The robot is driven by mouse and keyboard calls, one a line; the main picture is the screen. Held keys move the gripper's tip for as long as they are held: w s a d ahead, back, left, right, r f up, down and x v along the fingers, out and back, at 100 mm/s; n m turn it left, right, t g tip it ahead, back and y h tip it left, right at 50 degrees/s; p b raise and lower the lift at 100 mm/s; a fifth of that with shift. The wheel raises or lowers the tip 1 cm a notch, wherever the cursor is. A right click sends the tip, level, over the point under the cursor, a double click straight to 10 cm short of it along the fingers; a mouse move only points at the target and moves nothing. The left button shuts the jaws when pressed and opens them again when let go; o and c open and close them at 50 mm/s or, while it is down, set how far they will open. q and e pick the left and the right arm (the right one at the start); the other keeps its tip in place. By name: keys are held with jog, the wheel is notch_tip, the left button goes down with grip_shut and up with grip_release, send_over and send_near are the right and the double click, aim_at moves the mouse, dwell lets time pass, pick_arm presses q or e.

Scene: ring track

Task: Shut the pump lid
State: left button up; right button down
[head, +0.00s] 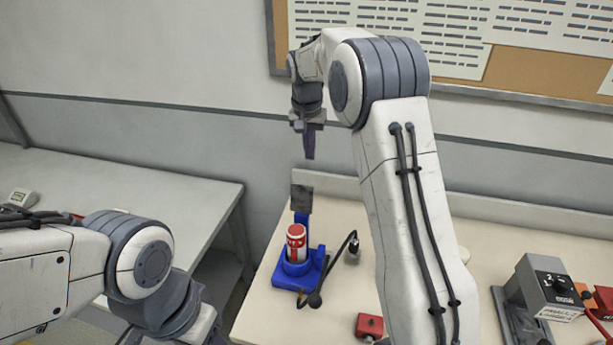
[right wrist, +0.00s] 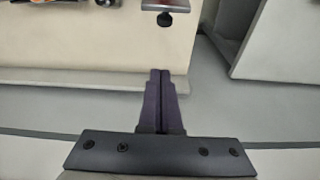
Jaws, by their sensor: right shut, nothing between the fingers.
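A blue pump stand (head: 283,277) stands on the pale table, with a red and white can (head: 297,243) upright in it. A dark grey plate (head: 301,197), which looks like the pump lid, stands up at the top of the blue post behind the can, so the can's top is uncovered. My right gripper (head: 309,157) points down above the plate, apart from it, shut and empty. Its closed fingers also show in the right wrist view (right wrist: 160,78). There, a plate edge with a black knob (right wrist: 166,19) shows at the top. My left gripper is out of frame.
A black cable (head: 340,262) curls right of the pump. A small red block (head: 369,325) lies at the front. A grey control box (head: 548,287) stands at the right. A wall is behind the table, and a lower bench (head: 150,195) is at the left.

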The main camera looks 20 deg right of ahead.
aim_at(303, 196)
notch_tip(303, 196, down, 7)
jog(key=s+a+p, duration=0.1)
jog(key=s+p, duration=0.1)
jog(key=p, duration=0.2)
jog(key=shift+s+a, duration=0.15)
jog(key=shift+a, duration=0.2)
